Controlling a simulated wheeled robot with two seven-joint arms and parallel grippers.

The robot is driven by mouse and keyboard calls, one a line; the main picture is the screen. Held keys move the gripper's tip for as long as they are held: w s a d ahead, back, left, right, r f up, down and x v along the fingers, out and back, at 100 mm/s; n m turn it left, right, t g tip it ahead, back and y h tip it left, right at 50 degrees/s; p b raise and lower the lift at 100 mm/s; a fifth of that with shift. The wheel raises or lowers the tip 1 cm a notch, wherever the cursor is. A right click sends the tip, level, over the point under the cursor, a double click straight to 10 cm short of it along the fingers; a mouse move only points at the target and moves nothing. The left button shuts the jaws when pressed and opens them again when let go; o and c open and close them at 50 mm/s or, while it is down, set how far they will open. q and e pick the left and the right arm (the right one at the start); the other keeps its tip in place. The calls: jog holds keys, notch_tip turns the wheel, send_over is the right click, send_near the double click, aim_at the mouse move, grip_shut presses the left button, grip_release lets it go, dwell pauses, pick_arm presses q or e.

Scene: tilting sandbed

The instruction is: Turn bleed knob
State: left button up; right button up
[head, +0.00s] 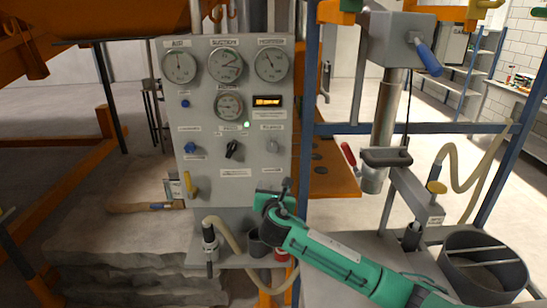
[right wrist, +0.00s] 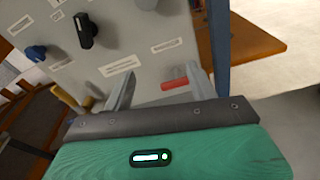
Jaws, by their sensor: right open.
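The grey control panel (head: 213,112) stands at the centre of the head view. It carries a blue knob (head: 190,148), a black knob (head: 232,149), a grey knob (head: 272,146) and a yellow lever (head: 190,186). The labels are too small to read, so I cannot tell which one is the bleed knob. My right gripper (head: 284,188) is at the panel's lower right. In the right wrist view, its fingers (right wrist: 160,78) are spread, with a red handle (right wrist: 175,85) showing between them. No grip on it shows. My left gripper is not in view.
Gauges (head: 226,65) fill the panel's top. A blue post (head: 309,110) stands close to its right edge. A round bin (head: 470,238) stands at right.

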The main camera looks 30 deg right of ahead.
aim_at(272, 147)
notch_tip(272, 147, up, 7)
jog(key=n+t+h, duration=0.1)
jog(key=n, duration=0.1)
jog(key=p+x, duration=0.4)
jog(key=x, duration=0.8)
jog(key=shift+w+d+f, duration=0.15)
jog(key=shift+w+d, duration=0.05)
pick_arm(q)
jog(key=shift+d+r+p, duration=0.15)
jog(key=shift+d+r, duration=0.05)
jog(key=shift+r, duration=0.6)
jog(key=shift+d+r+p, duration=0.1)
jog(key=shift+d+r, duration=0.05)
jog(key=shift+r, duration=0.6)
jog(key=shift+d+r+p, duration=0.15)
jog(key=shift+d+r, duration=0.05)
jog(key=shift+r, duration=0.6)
pick_arm(e)
jog(key=shift+w+d+f, duration=0.1)
jog(key=shift+w+d, duration=0.25)
jog(key=shift+w, duration=0.25)
jog(key=c, duration=1)
